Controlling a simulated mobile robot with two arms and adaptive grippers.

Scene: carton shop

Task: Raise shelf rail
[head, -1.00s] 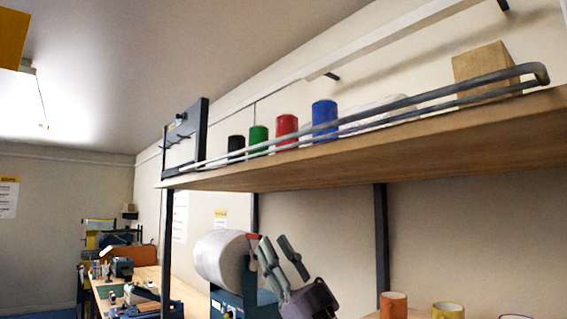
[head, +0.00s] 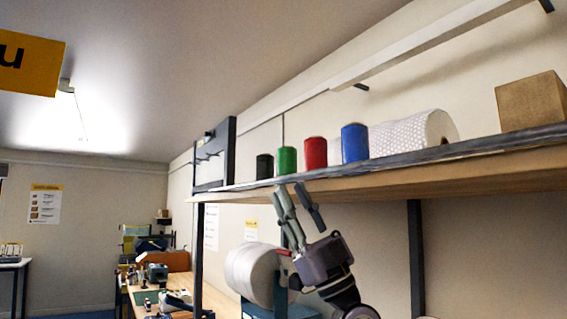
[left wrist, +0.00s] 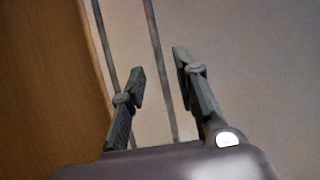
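The shelf rail (head: 400,158) shows in the head view as a grey strip along the front edge of the wooden shelf (head: 440,180), low against it. In the left wrist view two thin dark bars (left wrist: 157,45), apparently of the rail, run beside the shelf's wood (left wrist: 45,90). My left gripper (head: 288,188) is just below the shelf's front edge, fingers pointing up. In the left wrist view its fingers (left wrist: 158,62) are apart with nothing held between them. One bar passes behind the gap; I cannot tell whether they touch. My right gripper is out of view.
Black (head: 264,167), green (head: 287,161), red (head: 316,153) and blue (head: 354,143) rolls stand on the shelf, with bubble wrap (head: 415,132) and a box (head: 531,101). Dark uprights (head: 416,250) hold the shelf. A white roll (head: 255,272) sits below, near my left arm.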

